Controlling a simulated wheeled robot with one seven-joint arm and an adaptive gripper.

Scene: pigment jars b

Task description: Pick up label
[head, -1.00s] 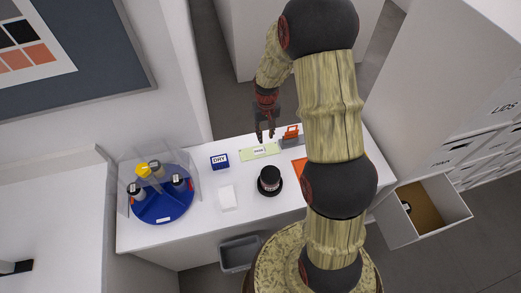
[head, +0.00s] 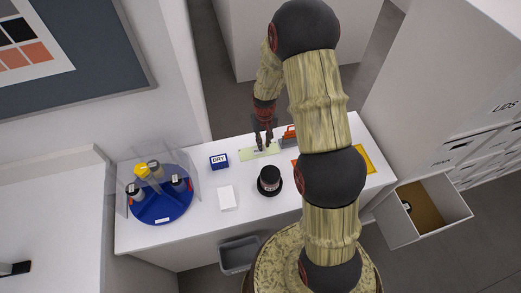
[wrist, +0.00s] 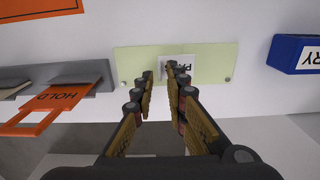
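A small white label (wrist: 178,63) with dark lettering lies on a pale green plate (wrist: 217,60), which also shows on the white table in the head view (head: 245,155). The lettering is upside down in the wrist view and partly covered by a fingertip. My gripper (wrist: 160,76) points down over the label, its two fingers apart with a narrow gap between them and nothing held. In the head view my gripper (head: 263,145) is at the plate, and its fingers hide most of the label. I cannot tell whether the fingertips touch it.
A blue DRY block (head: 219,162) stands left of the plate, an orange HOLD tag on a grey holder (wrist: 65,98) on its other side. Nearer are a black-lidded jar (head: 269,177) and white pad (head: 227,198). A blue turntable (head: 160,212) carries several bottles behind clear panels.

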